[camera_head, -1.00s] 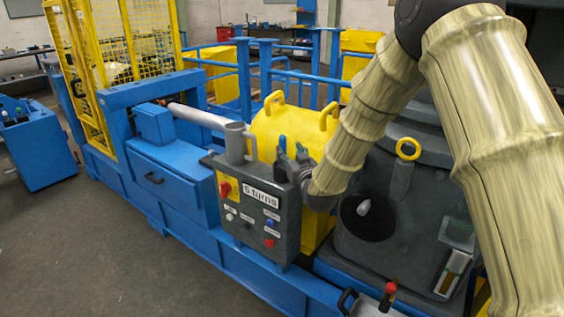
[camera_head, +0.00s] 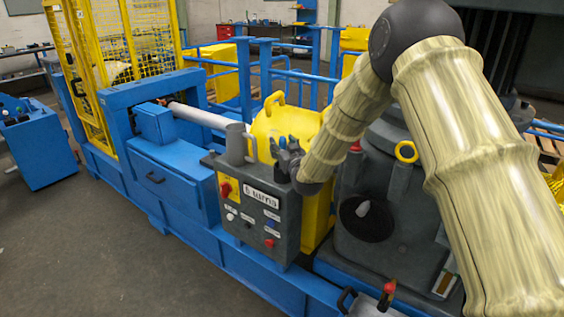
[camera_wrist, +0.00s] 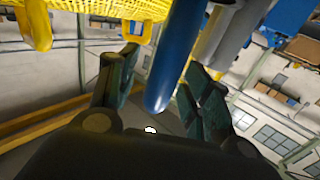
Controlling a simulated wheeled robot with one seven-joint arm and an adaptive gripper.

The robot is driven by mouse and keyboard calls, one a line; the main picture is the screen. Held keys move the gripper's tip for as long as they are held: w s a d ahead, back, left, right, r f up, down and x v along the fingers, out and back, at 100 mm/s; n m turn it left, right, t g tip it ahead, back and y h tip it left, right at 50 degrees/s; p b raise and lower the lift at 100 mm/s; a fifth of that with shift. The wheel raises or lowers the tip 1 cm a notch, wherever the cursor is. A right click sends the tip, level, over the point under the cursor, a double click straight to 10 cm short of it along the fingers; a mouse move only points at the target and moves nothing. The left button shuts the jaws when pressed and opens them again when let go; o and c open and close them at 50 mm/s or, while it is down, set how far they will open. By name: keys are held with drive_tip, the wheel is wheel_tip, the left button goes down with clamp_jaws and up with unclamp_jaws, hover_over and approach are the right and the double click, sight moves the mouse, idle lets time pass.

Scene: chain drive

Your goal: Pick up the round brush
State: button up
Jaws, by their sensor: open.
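My gripper (camera_head: 284,152) is open beside the top of the grey control box in the head view. In the wrist view, a blue rod (camera_wrist: 174,60) with a rounded end hangs in from the top between the two dark fingers. It may be the handle of the round brush, but no bristles show. The fingers are apart on either side of it, and I cannot tell whether either touches it. In the head view the rod is hidden or too small to tell at my gripper.
The control box (camera_head: 255,225) carries a red knob and buttons. A grey upright cylinder (camera_head: 236,143) stands left of my gripper. A yellow housing with handles (camera_head: 285,122) is behind. A dark machine body (camera_head: 375,240) with a yellow ring (camera_head: 406,151) stands right.

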clamp_jaws()
